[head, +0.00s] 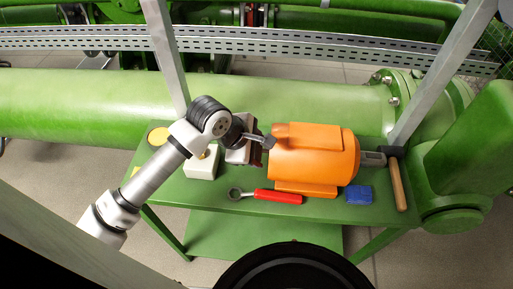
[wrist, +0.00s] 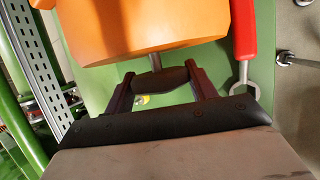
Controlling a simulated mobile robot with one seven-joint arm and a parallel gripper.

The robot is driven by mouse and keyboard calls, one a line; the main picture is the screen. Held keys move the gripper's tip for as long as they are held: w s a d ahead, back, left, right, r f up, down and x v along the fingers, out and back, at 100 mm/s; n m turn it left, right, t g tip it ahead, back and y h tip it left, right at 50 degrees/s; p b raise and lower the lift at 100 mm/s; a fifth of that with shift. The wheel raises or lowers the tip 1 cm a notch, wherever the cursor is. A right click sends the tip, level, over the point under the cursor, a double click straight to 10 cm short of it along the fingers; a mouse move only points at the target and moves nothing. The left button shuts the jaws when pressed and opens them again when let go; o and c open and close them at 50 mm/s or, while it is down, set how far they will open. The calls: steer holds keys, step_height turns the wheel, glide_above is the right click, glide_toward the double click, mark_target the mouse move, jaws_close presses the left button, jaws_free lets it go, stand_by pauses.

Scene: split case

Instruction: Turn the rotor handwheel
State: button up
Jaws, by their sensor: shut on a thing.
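The orange motor casing (head: 315,155) lies on its side on a green table (head: 230,203); it also fills the top of the wrist view (wrist: 150,25). A thin grey shaft (wrist: 154,61) comes out of its near end and carries the dark handwheel (wrist: 160,80), seen as a short rounded bar. My gripper (head: 263,151) is at the left end of the casing. In the wrist view its two dark red fingers (wrist: 158,76) stand on either side of the handwheel, shut on it. In the head view my gripper largely hides the handwheel.
A red-handled wrench (head: 278,196) lies in front of the casing. A blue block (head: 358,195) and a hammer (head: 398,182) lie to the right. A white box (head: 202,163) and a yellow disc (head: 158,136) are near my arm. A green pipe (head: 80,100) runs behind.

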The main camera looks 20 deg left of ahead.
steer(key=shift+f+b, duration=0.25)
steer(key=shift+b, duration=0.55)
